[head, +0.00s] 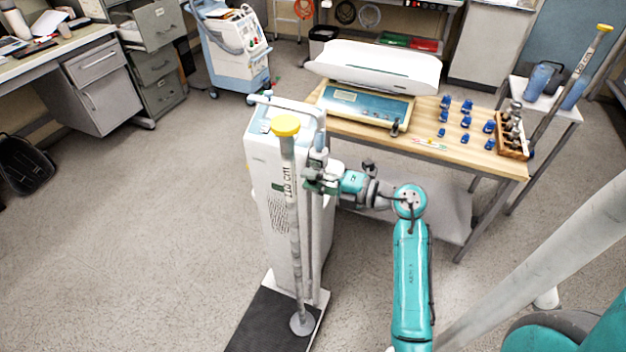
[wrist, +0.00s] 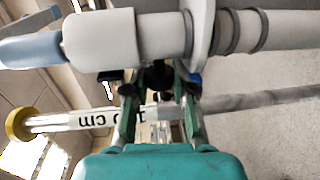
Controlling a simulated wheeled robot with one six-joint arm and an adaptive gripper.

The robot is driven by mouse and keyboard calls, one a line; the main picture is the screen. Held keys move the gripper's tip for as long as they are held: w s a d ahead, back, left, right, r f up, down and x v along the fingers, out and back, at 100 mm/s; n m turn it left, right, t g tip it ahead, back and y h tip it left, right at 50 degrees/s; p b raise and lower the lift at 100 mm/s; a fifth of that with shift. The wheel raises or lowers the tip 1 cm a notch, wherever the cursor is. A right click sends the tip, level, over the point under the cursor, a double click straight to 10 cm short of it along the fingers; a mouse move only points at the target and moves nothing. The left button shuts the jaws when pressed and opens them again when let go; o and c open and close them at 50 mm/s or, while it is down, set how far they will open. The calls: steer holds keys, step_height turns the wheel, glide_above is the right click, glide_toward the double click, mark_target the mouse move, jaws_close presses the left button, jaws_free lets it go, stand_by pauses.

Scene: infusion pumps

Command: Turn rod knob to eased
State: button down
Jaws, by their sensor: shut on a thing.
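A small dark knob (wrist: 158,76) shows between the fingertips in the wrist view, in front of a white and grey rod (wrist: 160,35) with collars. I take it to be the rod knob; its setting cannot be read. My gripper (wrist: 158,92) is shut on it, with the green fingers on either side. In the head view my gripper (head: 318,182) reaches from the right to the upright rods beside a tall white cabinet (head: 268,165). The knob is too small or hidden to make out there.
A measuring pole (head: 291,220) with a yellow cap, marked "120 cm", stands close to my gripper. A wooden table (head: 470,152) with a scale and blue weights stands behind my arm. Open floor lies left.

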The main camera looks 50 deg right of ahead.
steer(key=g+h, duration=0.1)
steer(key=g, duration=0.3)
steer(key=shift+r, duration=0.1)
steer(key=shift+g+h, duration=0.6)
steer(key=shift+g, duration=0.2)
steer(key=shift+a+g, duration=0.1)
steer(key=shift+g, duration=0.2)
steer(key=c, duration=0.9)
jaws_free()
steer(key=shift+c, duration=0.2)
steer(key=shift+s+d+r, duration=0.25)
steer(key=shift+s, duration=0.1)
steer(key=v, duration=0.6)
steer(key=shift+s, duration=0.2)
